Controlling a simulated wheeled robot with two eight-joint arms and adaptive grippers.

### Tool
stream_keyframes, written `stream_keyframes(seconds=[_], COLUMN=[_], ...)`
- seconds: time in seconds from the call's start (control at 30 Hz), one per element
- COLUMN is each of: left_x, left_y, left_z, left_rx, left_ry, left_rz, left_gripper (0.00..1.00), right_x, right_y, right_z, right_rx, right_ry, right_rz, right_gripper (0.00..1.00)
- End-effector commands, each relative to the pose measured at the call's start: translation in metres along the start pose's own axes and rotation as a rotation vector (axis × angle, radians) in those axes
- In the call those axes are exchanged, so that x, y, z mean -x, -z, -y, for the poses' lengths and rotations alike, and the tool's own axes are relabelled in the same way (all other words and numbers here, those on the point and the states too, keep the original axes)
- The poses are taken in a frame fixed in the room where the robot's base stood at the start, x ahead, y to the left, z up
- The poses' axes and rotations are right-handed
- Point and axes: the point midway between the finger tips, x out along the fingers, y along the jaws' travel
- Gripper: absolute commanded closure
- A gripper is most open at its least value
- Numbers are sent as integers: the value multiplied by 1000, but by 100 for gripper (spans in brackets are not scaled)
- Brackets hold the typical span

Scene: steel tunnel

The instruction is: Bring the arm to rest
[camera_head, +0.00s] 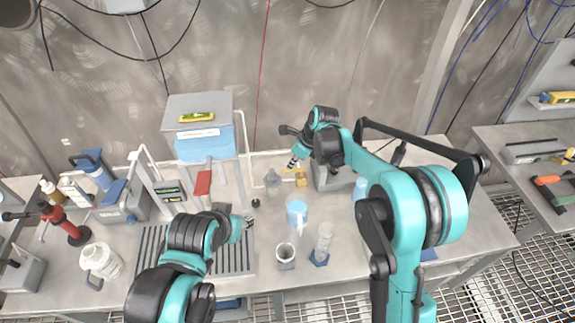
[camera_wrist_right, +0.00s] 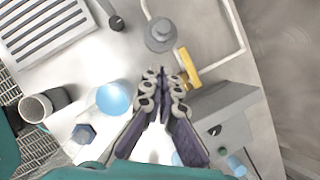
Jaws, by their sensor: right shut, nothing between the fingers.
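My right arm reaches in from the right in the head view and bends over the back of the bench. Its gripper (camera_head: 293,163) is small there, above the bench near a yellow block (camera_head: 301,179) and a clear bottle (camera_head: 272,184).
A beaker of blue liquid (camera_head: 297,211), a metal cup (camera_head: 285,255) and a glass cylinder (camera_head: 324,243) stand mid-bench. A grey device (camera_head: 334,177) stands beside the right gripper. A blue-fronted box (camera_head: 203,145) rises at the back left. Bare bench shows right of the cylinder.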

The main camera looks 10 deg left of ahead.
Motion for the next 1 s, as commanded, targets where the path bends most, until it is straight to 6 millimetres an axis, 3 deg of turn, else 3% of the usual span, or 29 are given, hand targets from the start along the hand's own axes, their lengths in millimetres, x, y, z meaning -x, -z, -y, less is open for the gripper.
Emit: stream_keyframes(seconds=[0.4, 0.57, 0.8, 1.0], left_x=[-1, -5, -18, -28], left_y=[-1, -4, -13, -20], left_z=[0, 0, 0, 0], left_rx=[0, 0, 0, 0], left_ry=[0, 0, 0, 0], left_rz=[0, 0, 0, 0], left_gripper=[60, 60, 60, 60], right_x=[1, 28, 109, 156], right_y=[1, 17, 82, 149], right_z=[0, -2, -25, -61], right_rx=[6, 127, 601, 1032], right_ry=[2, 41, 170, 257], right_rz=[0, -3, -64, -182], right_gripper=[100, 100, 100, 100])
